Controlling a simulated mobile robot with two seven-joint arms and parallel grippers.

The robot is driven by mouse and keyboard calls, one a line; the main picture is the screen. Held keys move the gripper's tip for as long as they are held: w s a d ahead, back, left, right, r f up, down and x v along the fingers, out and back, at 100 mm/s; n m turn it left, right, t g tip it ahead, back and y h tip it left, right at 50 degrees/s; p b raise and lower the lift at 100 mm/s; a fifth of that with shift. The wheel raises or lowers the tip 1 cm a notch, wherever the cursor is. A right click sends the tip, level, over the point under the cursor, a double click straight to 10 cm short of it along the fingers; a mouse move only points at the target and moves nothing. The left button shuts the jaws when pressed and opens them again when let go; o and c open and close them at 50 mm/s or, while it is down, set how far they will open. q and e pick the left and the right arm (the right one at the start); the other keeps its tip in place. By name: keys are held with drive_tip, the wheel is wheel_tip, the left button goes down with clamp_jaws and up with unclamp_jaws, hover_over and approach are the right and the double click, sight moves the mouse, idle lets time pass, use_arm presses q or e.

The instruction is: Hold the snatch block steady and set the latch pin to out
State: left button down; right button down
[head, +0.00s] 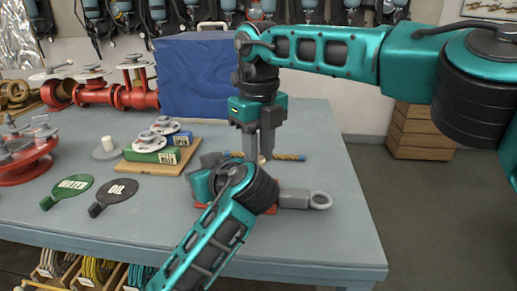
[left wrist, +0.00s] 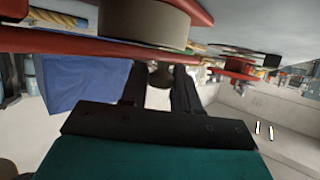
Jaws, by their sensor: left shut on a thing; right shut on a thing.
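The snatch block has red cheeks and a grey eye end (head: 318,200) that points right across the table. My left wrist and hand cover much of it in the head view. In the left wrist view its red side plate (left wrist: 60,47) and pale sheave (left wrist: 145,20) show at the top. My left gripper (left wrist: 160,85) is shut on a dark part of the block. My right gripper (head: 262,152) points down from above and is shut on the latch pin, whose pale part (head: 262,159) shows at the fingertips. The pin's seat is hidden.
A blue and yellow rope piece (head: 290,156) lies close behind the block. A wooden board (head: 150,166) with green and blue blocks, two tags, a red flanged fitting (head: 25,162) and a large blue case (head: 200,80) stand left and behind. The table's front right is clear.

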sight(259, 158)
drive_tip(key=shift+r, duration=0.15)
drive_tip(key=c, duration=1.1)
unclamp_jaws()
drive_tip(key=shift+c, duration=0.2)
wheel_tip(259, 158, up, 12)
use_arm(q)
drive_tip(key=c, duration=0.8)
unclamp_jaws()
drive_tip(key=shift+o, duration=0.2)
